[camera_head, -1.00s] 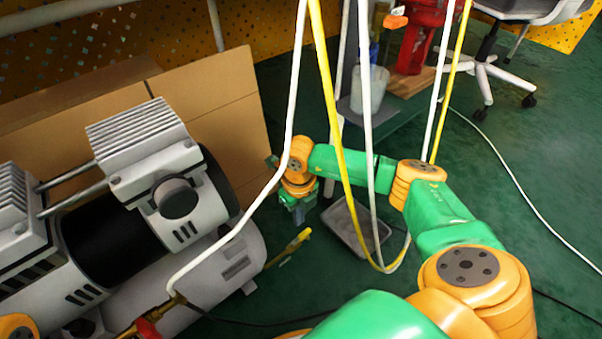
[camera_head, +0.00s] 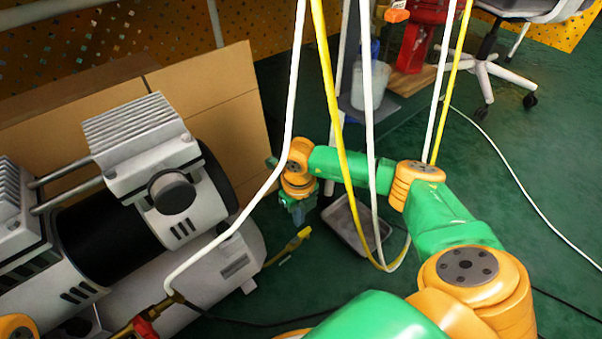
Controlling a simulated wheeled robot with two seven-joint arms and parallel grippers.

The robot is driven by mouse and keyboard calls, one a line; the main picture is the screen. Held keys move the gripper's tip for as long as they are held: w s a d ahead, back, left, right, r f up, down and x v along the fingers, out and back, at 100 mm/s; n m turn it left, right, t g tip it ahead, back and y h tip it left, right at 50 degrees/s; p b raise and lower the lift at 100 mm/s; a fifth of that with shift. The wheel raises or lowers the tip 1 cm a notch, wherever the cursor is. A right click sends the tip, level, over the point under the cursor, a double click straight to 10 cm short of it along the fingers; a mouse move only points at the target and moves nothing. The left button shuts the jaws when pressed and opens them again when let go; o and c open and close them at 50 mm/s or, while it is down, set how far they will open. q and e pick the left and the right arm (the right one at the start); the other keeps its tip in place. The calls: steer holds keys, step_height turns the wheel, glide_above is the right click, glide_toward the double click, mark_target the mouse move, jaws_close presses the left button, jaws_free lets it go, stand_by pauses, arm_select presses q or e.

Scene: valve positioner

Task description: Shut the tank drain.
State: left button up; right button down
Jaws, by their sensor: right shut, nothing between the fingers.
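A grey compressor tank (camera_head: 205,275) lies at the lower left, under the pump and motor. A yellow lever-like part (camera_head: 290,246) sticks out beside the tank's right end, close to the floor; I take it for the drain handle, and its valve body is too small to make out. My right gripper (camera_head: 298,219) points down just above and beyond this yellow part in the picture. It is small and partly shaded; it is shut and empty. I cannot tell whether it touches the yellow part. My left gripper is out of view.
White and yellow hoses (camera_head: 340,150) hang across my right arm. A grey tray (camera_head: 347,228) lies on the floor right of the gripper. Cardboard (camera_head: 215,95) stands behind the compressor. A red fitting (camera_head: 146,325) is at the bottom. Green floor is open at right.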

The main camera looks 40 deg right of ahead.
step_height(320, 180, down, 2)
steer(key=shift+f+b, duration=0.1)
steer(key=shift+b, duration=0.4)
steer(key=shift+s+d+p, duration=0.25)
steer(key=shift+s+p, duration=0.5)
steer(key=shift+s, duration=0.05)
